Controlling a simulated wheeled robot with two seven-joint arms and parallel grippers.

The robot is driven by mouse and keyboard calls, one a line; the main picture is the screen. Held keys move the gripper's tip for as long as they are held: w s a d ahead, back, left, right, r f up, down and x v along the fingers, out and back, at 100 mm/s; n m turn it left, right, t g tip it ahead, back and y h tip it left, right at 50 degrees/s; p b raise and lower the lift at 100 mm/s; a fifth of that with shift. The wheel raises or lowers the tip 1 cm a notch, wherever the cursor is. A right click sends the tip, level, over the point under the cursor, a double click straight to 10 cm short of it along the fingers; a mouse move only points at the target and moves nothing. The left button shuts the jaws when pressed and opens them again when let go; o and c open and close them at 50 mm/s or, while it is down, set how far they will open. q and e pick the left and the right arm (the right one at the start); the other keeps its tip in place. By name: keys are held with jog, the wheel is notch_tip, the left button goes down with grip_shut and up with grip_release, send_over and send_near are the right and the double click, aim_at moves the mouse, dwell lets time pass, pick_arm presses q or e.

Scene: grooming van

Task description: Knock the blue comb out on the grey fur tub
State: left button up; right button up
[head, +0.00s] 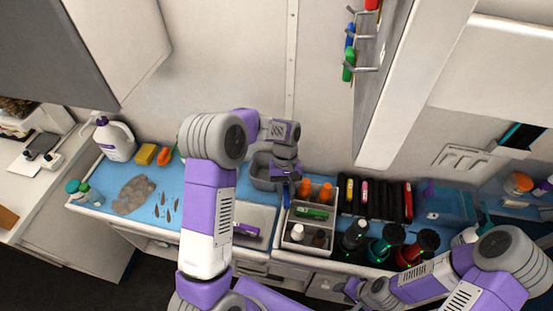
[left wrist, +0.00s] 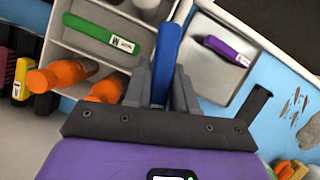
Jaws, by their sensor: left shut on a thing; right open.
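The blue comb (head: 286,194) is in my left gripper (head: 286,178), which is shut on it. In the left wrist view the blue comb (left wrist: 167,50) sticks out between the two dark fingers of my left gripper (left wrist: 163,88). My right gripper (head: 362,291) is open and low at the front of the counter, away from the tub.
A white divided caddy (head: 292,232) with orange bottles and a green clipper-like item stands right of the tub. A shallow tray (head: 262,222) holds a purple item (head: 245,230). Grey fur (head: 134,195) lies on the left counter.

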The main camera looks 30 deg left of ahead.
pick_arm(q)
jog(key=w+a+n+t, duration=0.1)
jog(key=w+a+n, duration=0.1)
jog(key=n, duration=0.3)
jog(key=w+a+r+n+t+h, duration=0.1)
jog(key=w+a+n+t, duration=0.1)
jog(key=a+n, duration=0.1)
jog(key=w+a+n+t+h, duration=0.1)
jog(key=a+n+t, duration=0.1)
jog(key=n, duration=0.4)
jog(key=shift+w+a+r+n, duration=0.3)
jog(key=shift+w, duration=0.1)
notch_tip(320, 180, down, 5)
jog(key=b, duration=0.4)
pick_arm(e)
jog(key=f, duration=0.4)
jog(key=shift+s+f, duration=0.1)
jog(key=shift+s, duration=0.3)
pick_arm(q)
jog(key=shift+f+b, duration=0.4)
jog(key=shift+f, duration=0.05)
pick_arm(e)
jog(key=shift+f, duration=0.2)
jog(key=shift+r, duration=0.2)
pick_arm(q)
jog(key=shift+r+p, duration=0.1)
jog(key=shift+p, duration=0.25)
pick_arm(e)
jog(key=shift+r, duration=0.1)
